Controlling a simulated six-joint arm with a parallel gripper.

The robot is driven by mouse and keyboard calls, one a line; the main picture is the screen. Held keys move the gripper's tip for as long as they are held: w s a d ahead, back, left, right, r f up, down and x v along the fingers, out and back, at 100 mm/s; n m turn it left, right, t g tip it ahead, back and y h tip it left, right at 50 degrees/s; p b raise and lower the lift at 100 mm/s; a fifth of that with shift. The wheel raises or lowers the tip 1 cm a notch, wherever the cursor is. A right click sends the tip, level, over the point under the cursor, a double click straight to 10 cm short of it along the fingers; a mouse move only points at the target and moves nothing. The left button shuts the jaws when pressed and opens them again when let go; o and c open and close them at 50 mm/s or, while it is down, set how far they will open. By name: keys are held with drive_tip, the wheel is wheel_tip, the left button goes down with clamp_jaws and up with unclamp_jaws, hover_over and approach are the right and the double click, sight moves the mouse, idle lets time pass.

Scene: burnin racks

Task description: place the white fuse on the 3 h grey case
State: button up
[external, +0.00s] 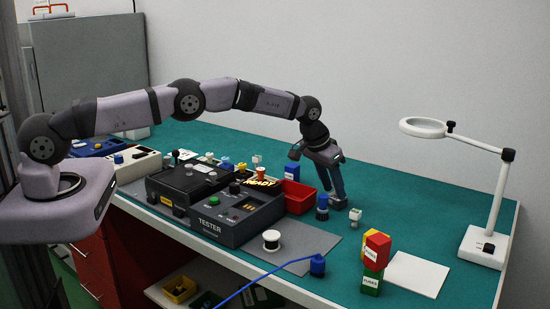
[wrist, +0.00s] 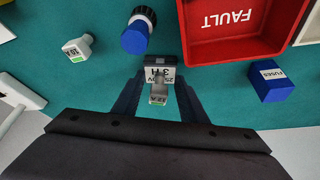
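My gripper (wrist: 158,88) points down at the teal table, its two dark fingers apart. Between them in the wrist view is a small grey case (wrist: 161,61) with a white label reading 3 H. A small pale fuse-like piece (wrist: 158,96) marked 32 A shows at the case's near side; gaps show between it and both fingers. I cannot tell whether it rests on the case. In the external view the fingertips meet a grey block (external: 340,204). A white fuse-like piece (wrist: 77,49) with a green label stands apart; it also shows in the external view (external: 355,217).
A blue-capped cylinder (wrist: 138,32) stands close beside the gripper. A red FAULT bin (wrist: 190,52) and a blue FUSES box (wrist: 270,80) are nearby. The black tester (external: 235,218), stacked red and green boxes (external: 374,265) and a magnifier lamp (external: 485,245) stand further off.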

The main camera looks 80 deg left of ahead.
drive_tip(key=shift+r, duration=0.2)
drive_tip(key=b+v, duration=0.3)
drive_tip(key=v, duration=0.9)
drive_tip(key=shift+b, duration=0.35)
drive_tip(key=shift+f, duration=0.1)
drive_tip(key=s+d+m+g+h, duration=0.1)
drive_tip(key=s+d+m+g, duration=0.1)
drive_tip(key=s+d, duration=1.25)
drive_tip(key=s+d+f+m+g, duration=0.1)
drive_tip(key=s+d+f, duration=0.1)
drive_tip(key=s, duration=1)
drive_tip(key=s+d+f+m+g, duration=0.1)
drive_tip(key=s+d+f, duration=0.2)
drive_tip(key=s, duration=1)
drive_tip(key=shift+f+m+h, duration=0.3)
drive_tip(key=shift+f+h, duration=0.05)
drive_tip(key=shift+h, duration=0.05)
